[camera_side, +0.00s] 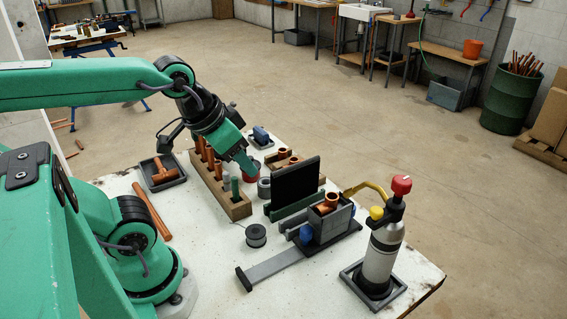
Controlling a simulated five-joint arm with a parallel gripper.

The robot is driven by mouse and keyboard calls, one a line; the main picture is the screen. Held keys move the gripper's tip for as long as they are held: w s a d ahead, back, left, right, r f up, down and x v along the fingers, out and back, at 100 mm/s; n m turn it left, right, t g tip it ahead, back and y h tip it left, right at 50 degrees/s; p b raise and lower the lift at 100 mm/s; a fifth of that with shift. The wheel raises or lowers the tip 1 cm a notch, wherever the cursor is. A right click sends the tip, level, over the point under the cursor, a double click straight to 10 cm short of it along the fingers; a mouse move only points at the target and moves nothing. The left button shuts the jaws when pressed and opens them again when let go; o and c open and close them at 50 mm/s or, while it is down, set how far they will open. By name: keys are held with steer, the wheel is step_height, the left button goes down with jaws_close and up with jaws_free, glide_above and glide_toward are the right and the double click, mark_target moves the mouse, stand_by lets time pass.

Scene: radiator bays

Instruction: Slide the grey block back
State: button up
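A grey block (342,219) sits on a dark plate at the right part of a grey slide rail (275,265), with a copper fitting (325,206) at its top and a blue part (306,234) at its left side. The rail's left stretch is bare and ends in a dark stop (243,279). My gripper (246,166) points down to the left of and behind the block, well apart from it, close to a red tin. Its fingertips are small and overlap, so I cannot tell if it is open or shut. I see nothing held in it.
A black upright panel (295,181) stands between my gripper and the block. A wooden rack (232,207) holds copper tubes. A solder spool (256,235) lies left of the rail. A gas torch (382,250) stands at the right. The white tabletop's front (220,300) is clear.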

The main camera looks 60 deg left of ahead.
steer(key=shift+o, duration=0.2)
steer(key=shift+o, duration=1.1)
steer(key=n+g, duration=0.2)
steer(key=g, duration=0.4)
glide_above(306, 229)
steer(key=shift+f, duration=5.75)
steer(key=shift+f, duration=0.15)
steer(key=shift+t, duration=0.3)
steer(key=shift+f, duration=3.75)
jaws_close()
